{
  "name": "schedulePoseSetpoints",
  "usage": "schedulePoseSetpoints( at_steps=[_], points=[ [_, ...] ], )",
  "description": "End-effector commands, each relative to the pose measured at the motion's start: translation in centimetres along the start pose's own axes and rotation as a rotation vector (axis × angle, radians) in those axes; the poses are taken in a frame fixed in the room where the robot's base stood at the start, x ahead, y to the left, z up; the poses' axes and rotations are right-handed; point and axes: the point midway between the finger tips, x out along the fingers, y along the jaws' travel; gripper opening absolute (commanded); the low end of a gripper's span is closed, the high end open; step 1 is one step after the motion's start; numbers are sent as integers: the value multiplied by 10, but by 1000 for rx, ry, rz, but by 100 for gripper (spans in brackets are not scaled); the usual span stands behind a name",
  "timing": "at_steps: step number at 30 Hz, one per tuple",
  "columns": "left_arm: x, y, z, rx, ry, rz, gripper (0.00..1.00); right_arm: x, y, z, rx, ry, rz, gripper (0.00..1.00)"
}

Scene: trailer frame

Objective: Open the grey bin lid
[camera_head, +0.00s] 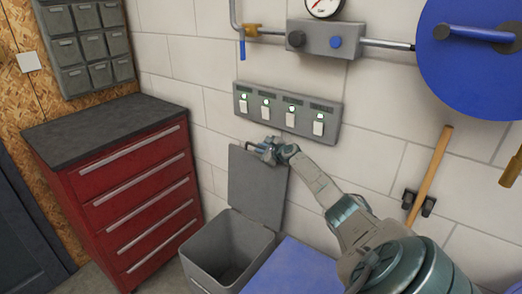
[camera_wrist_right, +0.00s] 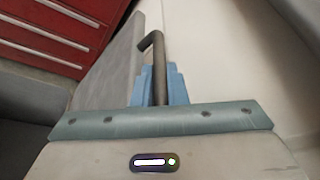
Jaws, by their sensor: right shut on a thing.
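The grey bin (camera_head: 228,250) stands on the floor between the red cabinet and a blue-topped box, and its dark inside shows. Its grey lid (camera_head: 256,187) is raised, standing nearly upright at the back near the wall. My right gripper (camera_head: 268,150) is at the lid's top edge, shut on the lid's dark handle. In the right wrist view the bent handle (camera_wrist_right: 158,75) runs down between the blue fingers, and the lid (camera_wrist_right: 118,65) lies just left of it. My left gripper is not in view.
A red drawer cabinet (camera_head: 140,195) with a dark top stands left of the bin. A blue-topped box (camera_head: 295,268) is right of it. A grey switch panel (camera_head: 287,110) is on the wall just above my right gripper. A wooden-handled tool (camera_head: 428,175) hangs on the right.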

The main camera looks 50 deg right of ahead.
Motion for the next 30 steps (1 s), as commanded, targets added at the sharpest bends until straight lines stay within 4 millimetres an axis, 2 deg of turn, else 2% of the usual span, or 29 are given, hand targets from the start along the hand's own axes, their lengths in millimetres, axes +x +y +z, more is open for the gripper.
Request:
schedulePoseSetpoints(
  at_steps=[3, 4, 7, 20, 30],
  points=[
    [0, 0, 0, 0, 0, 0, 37, 0, 1, -1, -2, 2, 2, 0],
    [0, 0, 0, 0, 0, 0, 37, 0, 1, -1, -3, 2, 2, 15],
    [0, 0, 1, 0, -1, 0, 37, 0, 0, -1, -2, 2, 1, 34],
    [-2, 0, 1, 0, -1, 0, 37, -5, -1, -1, -3, 2, 0, 34],
    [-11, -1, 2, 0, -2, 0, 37, -41, -1, -2, -7, 4, 1, 34]
  ],
)
